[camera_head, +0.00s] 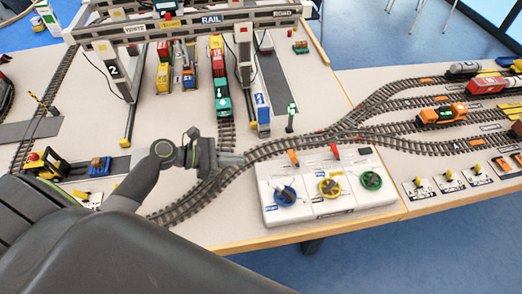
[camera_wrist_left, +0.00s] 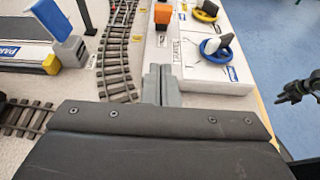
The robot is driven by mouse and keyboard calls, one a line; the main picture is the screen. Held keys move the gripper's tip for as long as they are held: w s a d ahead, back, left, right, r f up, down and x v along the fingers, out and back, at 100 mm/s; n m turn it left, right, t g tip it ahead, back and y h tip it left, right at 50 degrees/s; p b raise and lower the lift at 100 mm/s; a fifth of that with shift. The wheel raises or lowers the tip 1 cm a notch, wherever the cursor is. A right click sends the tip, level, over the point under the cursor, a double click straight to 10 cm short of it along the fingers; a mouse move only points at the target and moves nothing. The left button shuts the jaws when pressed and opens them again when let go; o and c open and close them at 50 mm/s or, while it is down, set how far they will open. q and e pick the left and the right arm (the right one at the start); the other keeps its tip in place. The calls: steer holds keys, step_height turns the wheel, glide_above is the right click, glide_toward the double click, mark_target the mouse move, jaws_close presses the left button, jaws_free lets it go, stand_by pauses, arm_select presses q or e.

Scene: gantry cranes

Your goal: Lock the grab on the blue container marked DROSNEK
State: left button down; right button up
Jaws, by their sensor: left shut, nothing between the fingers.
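My left gripper (camera_head: 236,159) is shut and empty, over the track at the left end of the white control box (camera_head: 268,182). The wrist view shows its fingertips (camera_wrist_left: 160,85) together beside the box. The box carries an orange lever (camera_head: 293,158), a red lever (camera_head: 334,151), and blue (camera_head: 285,195), yellow (camera_head: 329,187) and green (camera_head: 371,180) handwheels. A small blue container (camera_head: 189,75) stands under the gantry crane (camera_head: 205,28); I cannot read its marking. The grab is not clearly seen. A dark gripper (camera_wrist_left: 294,90), apparently my right one, shows at the wrist view's right edge.
A blue upright block (camera_head: 263,110) stands near the track behind the box. An orange locomotive (camera_head: 442,115) stands on the right sidings. Small yellow-handled switches (camera_head: 448,180) line the right front edge.

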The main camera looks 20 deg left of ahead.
mark_target(295, 159)
arm_select(q)
steer(key=p+x, duration=0.1)
steer(key=x, duration=0.8)
steer(key=shift+d, duration=0.2)
steer(key=shift+w+d+r+p, duration=0.35)
steer(key=shift+w+d+p, duration=0.2)
steer(key=shift+d, duration=0.25)
steer(key=shift+w+d+r+p, duration=0.4)
steer(key=shift+w+d, duration=0.2)
steer(key=shift+d, duration=0.2)
steer(key=shift+w, duration=0.1)
